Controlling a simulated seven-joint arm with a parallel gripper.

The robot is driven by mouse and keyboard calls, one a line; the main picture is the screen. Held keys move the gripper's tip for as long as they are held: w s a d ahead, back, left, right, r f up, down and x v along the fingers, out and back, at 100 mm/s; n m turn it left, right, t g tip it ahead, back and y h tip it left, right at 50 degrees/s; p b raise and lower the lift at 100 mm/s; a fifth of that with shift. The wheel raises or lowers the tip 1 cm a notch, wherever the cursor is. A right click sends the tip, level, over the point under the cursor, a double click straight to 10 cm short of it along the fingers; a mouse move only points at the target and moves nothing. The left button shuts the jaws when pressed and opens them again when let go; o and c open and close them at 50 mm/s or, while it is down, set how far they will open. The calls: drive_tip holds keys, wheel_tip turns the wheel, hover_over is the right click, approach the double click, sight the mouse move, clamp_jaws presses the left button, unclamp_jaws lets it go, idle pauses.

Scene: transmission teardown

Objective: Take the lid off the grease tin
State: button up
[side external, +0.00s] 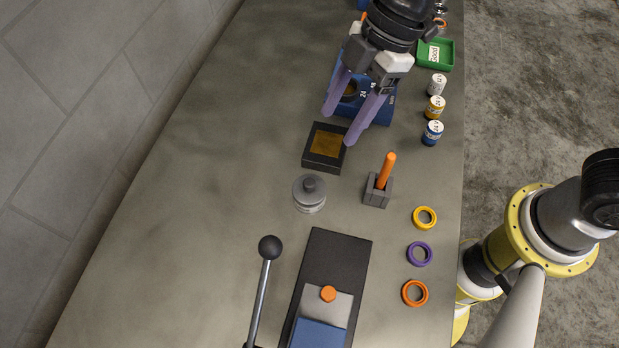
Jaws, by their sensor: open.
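The grease tin (311,203) is a grey, round metal tin standing on the bench near the middle of the view. Its lid (310,186) is on it and has a dark round knob on top. My gripper (339,129) has two long purple fingers spread apart with nothing between them. It is above and beyond the tin in the picture, over the far part of the bench. Its fingertips are near a black block with a brown square top and in front of a blue fixture, apart from the tin.
The black block (323,160) and a grey holder with an orange handle (384,175) stand near the tin. Several coloured rings and small labelled jars line the right edge. A lever with a black ball (270,247) rises in front. The left bench (190,200) is clear.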

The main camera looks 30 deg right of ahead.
hover_over(309, 182)
drive_tip(key=d, duration=0.3)
wheel_tip(309, 182, down, 8)
drive_tip(key=shift+w+a+r, duration=0.1)
drive_tip(key=shift+a+r, duration=0.05)
drive_tip(key=shift+r, duration=0.1)
drive_tip(key=shift+s+x, duration=0.2)
drive_tip(key=shift+x, duration=2.5)
clamp_jaws()
